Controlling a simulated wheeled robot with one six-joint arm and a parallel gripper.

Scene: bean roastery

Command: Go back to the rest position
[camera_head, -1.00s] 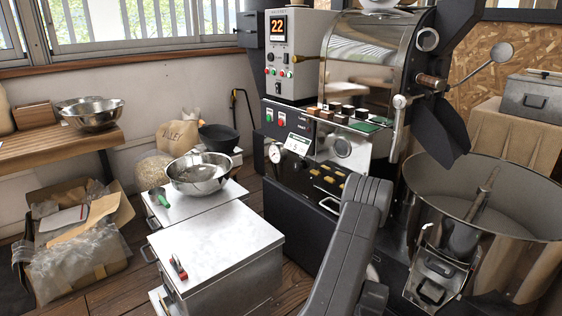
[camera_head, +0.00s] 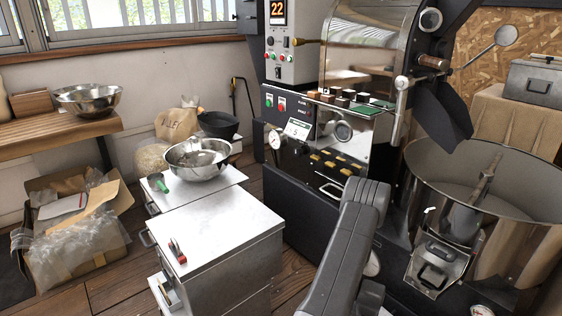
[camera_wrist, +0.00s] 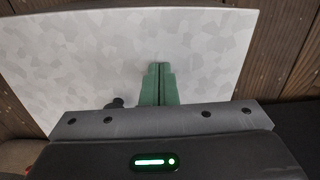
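My gripper (camera_wrist: 158,88) shows only in the wrist view. Its two green fingers are together, with just a thin dark line between them, and I see nothing held. Beyond them is a pale, speckled flat surface (camera_wrist: 90,50) with wooden boards around it; I cannot tell how far the fingertips are from it. In the head view my grey arm rises from the bottom edge right of centre, in front of the roaster (camera_head: 365,60). The gripper is outside that view.
A steel cabinet (camera_head: 225,225) with a red-handled tool (camera_head: 178,252) on top stands left of my arm. Behind it are a steel bowl (camera_head: 198,160) and a green scoop (camera_head: 160,186). A cooling drum (camera_head: 530,190) is at right. Wooden floor shows between.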

